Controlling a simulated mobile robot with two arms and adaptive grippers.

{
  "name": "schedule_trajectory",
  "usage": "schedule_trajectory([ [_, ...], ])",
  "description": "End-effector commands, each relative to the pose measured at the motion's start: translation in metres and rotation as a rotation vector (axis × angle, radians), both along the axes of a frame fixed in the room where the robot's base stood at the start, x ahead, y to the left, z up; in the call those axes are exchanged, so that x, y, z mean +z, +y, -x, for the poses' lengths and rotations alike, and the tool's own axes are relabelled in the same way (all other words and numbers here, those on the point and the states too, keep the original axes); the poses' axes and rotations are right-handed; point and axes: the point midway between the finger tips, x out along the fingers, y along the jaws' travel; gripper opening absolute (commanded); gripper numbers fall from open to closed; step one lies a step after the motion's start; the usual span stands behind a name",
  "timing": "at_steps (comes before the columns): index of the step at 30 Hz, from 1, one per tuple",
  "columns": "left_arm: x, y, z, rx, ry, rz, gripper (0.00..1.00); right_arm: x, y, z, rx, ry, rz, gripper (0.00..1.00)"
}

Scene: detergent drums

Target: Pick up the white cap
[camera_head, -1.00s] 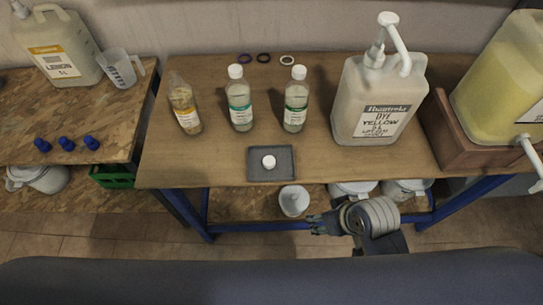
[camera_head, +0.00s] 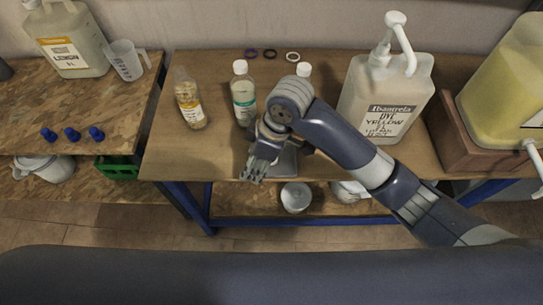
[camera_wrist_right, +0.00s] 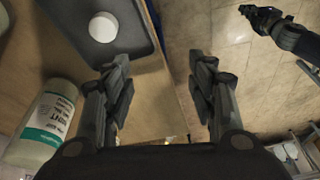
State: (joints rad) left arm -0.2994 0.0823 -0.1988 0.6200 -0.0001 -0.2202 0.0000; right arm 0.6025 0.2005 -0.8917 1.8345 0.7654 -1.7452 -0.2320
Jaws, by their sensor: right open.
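The white cap (camera_wrist_right: 103,27) lies on the dark grey tray (camera_wrist_right: 133,38) at the top left of the right wrist view. In the head view my right arm hides the cap, and only part of the tray (camera_head: 287,164) shows. My right gripper (camera_head: 254,172) is over the front edge of the table, by the tray's left side. In the wrist view its fingers (camera_wrist_right: 159,62) are spread and empty, with the cap to the left of and beyond the fingertips. My left gripper (camera_wrist_right: 260,18) appears at the wrist view's top right; its jaws are unclear.
A clear bottle with a green label (camera_head: 243,95) stands close behind my right gripper. An amber bottle (camera_head: 188,100) is to its left. A large pump jug (camera_head: 385,100) stands to the right. Colored rings (camera_head: 292,57) lie at the back.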

Motion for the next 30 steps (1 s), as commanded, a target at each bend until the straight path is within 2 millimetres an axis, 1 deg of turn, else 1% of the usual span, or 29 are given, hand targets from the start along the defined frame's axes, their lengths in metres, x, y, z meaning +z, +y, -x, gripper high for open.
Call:
schedule_trajectory([
  [1,0.000,-0.001,0.000,0.000,0.000,0.001,0.00,0.007,-0.003,-0.010,0.040,-0.012,0.043,0.52],
  [6,0.001,-0.002,0.000,0.001,0.001,0.003,0.00,0.024,-0.019,-0.031,0.147,-0.012,0.175,0.52],
  [9,0.001,-0.003,0.000,0.001,0.000,0.004,0.00,0.033,-0.029,-0.041,0.181,-0.009,0.235,0.52],
  [14,0.001,-0.004,0.000,0.001,0.000,0.005,0.00,0.041,-0.039,-0.050,0.204,-0.003,0.288,0.52],
  [17,0.002,-0.004,0.000,0.001,0.000,0.005,0.00,0.035,-0.041,-0.050,0.208,0.001,0.297,0.52],
  [24,0.006,-0.004,0.000,0.000,0.000,0.005,0.00,-0.001,-0.041,-0.051,0.206,0.002,0.296,0.52],
  [30,0.008,-0.004,0.000,0.000,0.000,0.005,0.00,-0.016,-0.040,-0.052,0.207,-0.001,0.295,0.52],
])
